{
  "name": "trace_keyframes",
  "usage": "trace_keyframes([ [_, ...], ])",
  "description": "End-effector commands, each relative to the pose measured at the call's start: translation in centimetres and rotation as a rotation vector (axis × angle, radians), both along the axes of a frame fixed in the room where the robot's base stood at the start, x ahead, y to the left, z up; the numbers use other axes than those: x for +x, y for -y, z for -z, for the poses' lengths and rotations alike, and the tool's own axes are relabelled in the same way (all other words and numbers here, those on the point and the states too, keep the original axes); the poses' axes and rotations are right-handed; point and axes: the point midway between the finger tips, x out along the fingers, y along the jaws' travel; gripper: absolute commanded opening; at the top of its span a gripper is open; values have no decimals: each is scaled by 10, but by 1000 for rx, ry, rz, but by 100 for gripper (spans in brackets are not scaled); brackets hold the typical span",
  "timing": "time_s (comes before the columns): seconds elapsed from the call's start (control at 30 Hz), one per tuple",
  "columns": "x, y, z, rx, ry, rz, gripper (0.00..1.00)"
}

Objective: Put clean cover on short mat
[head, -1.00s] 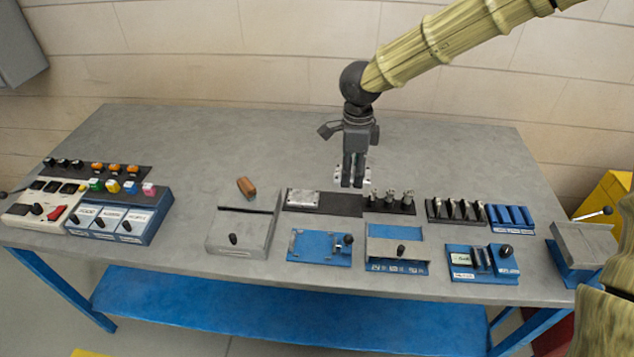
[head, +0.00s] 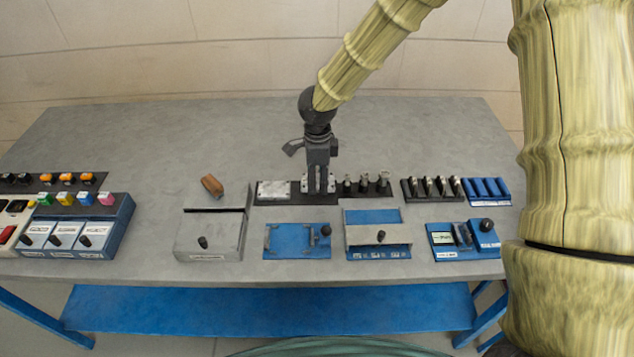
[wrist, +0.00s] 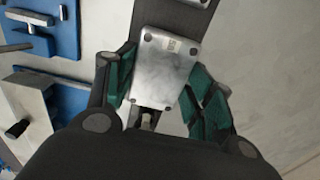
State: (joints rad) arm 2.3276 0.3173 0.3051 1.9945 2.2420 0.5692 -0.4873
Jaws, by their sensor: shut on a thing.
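In the head view my gripper (head: 318,191) points straight down at the right part of a dark mat (head: 296,199), and the cover's edges show beside the fingers. The cover is over the mat and slightly rotated against it; I cannot tell whether it touches. A second silver plate (head: 273,190) lies on the mat's left end; its edge shows at the top of the wrist view (wrist: 195,2).
A rack of upright metal pegs (head: 365,190) stands just right of the gripper. A blue fixture (head: 297,241), a grey box (head: 210,238) and another blue fixture with a lid (head: 379,236) stand in front. A brown block (head: 212,185) lies left. The table behind is clear.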

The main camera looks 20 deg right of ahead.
Motion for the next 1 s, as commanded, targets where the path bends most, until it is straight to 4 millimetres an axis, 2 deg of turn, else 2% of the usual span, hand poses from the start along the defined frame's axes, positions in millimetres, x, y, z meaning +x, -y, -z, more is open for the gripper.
trace_keyframes([
  [0.1,0,0,15,-2,-4,-1,26],
  [0.23,0,0,25,-1,-2,-1,26],
  [0.67,0,0,29,1,-2,0,26],
  [0.7,0,0,29,1,-2,0,60],
  [0.77,0,0,29,1,-2,0,71],
  [0.8,0,0,29,1,-2,0,75],
  [1.0,0,0,29,0,-1,-1,75],
])
